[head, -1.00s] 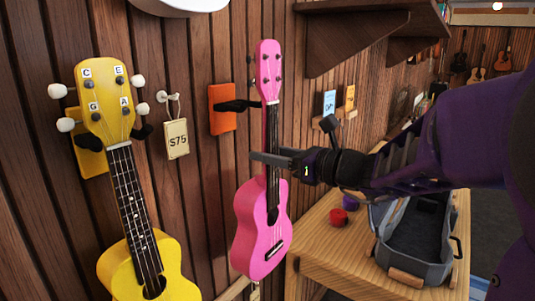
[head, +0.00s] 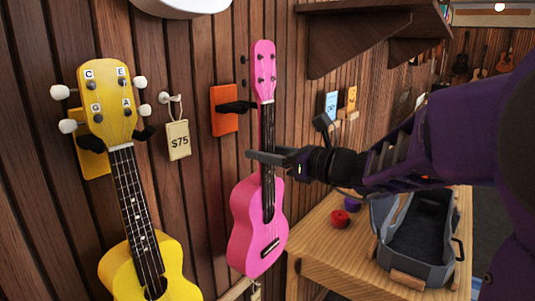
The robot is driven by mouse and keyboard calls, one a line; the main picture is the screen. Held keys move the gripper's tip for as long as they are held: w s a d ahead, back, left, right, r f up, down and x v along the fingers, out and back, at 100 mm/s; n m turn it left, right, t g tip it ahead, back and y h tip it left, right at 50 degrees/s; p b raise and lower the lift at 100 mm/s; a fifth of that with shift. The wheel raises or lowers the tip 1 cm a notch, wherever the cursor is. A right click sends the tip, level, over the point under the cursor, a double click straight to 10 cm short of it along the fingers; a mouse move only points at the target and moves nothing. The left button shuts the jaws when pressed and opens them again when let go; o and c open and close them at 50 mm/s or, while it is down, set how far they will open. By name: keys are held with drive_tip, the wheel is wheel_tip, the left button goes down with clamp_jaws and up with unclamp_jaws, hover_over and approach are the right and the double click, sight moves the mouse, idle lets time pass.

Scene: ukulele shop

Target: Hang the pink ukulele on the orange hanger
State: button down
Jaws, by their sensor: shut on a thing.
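The pink ukulele (head: 257,228) is upright in the head view, headstock up, in front of the wood wall. My gripper (head: 268,158) is shut on its neck, just above the body, coming from the right. The orange hanger (head: 223,110) is a block on the wall with a dark arm reaching right to the ukulele's neck just below the headstock (head: 265,68). Whether the neck sits in the hanger's fork or only in front of it, I cannot tell; part of the fork is hidden behind the ukulele.
A yellow ukulele (head: 150,265) hangs on a yellow hanger (head: 95,165) at the left. A $75 tag (head: 178,140) hangs between the hangers. A wooden shelf (head: 355,40) juts out at upper right. An open grey case (head: 415,240) and a red round thing (head: 340,218) are on the wooden table (head: 335,265).

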sight(251, 177)
drive_tip(key=shift+x, duration=2.1)
drive_tip(key=shift+r, duration=0.1)
drive_tip(key=shift+f+b, duration=1.05)
drive_tip(key=shift+b, duration=0.1)
drive_tip(key=shift+c, duration=1.6)
unclamp_jaws()
drive_tip(key=shift+o, duration=0.3)
drive_tip(key=shift+f, duration=0.1)
drive_tip(key=shift+s+d, duration=0.1)
